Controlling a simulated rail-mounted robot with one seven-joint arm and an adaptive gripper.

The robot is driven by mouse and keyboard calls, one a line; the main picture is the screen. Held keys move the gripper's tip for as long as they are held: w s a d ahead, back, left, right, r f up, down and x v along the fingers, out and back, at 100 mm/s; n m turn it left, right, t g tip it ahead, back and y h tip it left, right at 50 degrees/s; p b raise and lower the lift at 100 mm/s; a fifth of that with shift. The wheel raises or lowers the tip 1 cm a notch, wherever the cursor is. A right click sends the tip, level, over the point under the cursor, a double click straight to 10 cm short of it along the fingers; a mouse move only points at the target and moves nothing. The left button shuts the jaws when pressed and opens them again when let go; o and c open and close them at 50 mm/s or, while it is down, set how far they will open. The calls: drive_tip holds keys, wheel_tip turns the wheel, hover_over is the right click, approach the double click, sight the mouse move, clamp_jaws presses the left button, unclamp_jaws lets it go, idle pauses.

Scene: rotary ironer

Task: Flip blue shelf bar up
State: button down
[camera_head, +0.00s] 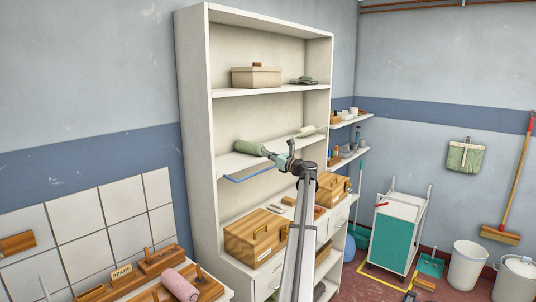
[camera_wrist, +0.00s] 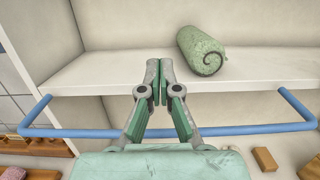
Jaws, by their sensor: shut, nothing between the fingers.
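The blue shelf bar (camera_head: 248,175) is a U-shaped rail at the front of the cabinet's middle white shelf (camera_head: 232,162). In the wrist view the bar (camera_wrist: 80,134) runs across the picture below the shelf edge (camera_wrist: 100,78), its two ends bending back to the shelf. My gripper (camera_wrist: 160,66) is shut and empty, its fingertips together in front of the shelf edge. The fingers cross in front of the bar and hide its middle; I cannot tell if they touch it. In the head view my gripper (camera_head: 270,154) is at the shelf front, partly hidden by my wrist.
A green roll (camera_head: 249,147) lies on the same shelf; it also shows in the wrist view (camera_wrist: 201,50). A wooden box (camera_head: 254,238) stands on the counter below. The tall white cabinet (camera_head: 195,130) has an upright side left of the shelf.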

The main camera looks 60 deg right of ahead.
wheel_tip(320, 180, down, 3)
drive_tip(key=shift+s+a+f+b, duration=0.1)
drive_tip(key=shift+b, duration=0.35)
drive_tip(key=s+a+f+b, duration=0.1)
drive_tip(key=s+f+b, duration=0.2)
drive_tip(key=s+f, duration=0.3)
drive_tip(key=shift+v, duration=0.9)
drive_tip(key=shift+r, duration=0.2)
drive_tip(key=shift+s+a+f, duration=0.1)
drive_tip(key=s+a+f+b, duration=0.1)
drive_tip(key=s+f+b, duration=0.1)
drive_tip(key=s+f, duration=0.3)
drive_tip(key=shift+a+f, duration=0.15)
drive_tip(key=shift+a, duration=0.1)
drive_tip(key=shift+w, duration=0.2)
